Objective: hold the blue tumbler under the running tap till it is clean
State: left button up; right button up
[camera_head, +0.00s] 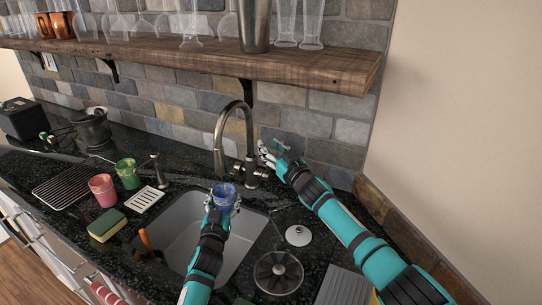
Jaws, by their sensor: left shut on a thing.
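The blue tumbler (223,192) is upright over the back of the grey sink (190,248), just below the spout of the tap (219,150). My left gripper (222,205) is shut on it from the front, its fingers around the sides. I cannot make out a stream of water or any dirt on the tumbler at this size. My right gripper (273,150) is at the right of the tap, above and behind its handle (261,172). Its fingers look spread, with nothing between them.
Pink (103,188) and green (128,173) tumblers stand left of the sink, near a sponge (107,225), a slotted white dish (146,199) and a soap dispenser (159,170). A wooden shelf (300,70) with glassware overhangs the tap. A round drain piece (278,272) lies right of the sink.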

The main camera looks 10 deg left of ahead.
notch_tip(320, 180, up, 7)
dwell(0.3)
dwell(0.5)
dwell(0.4)
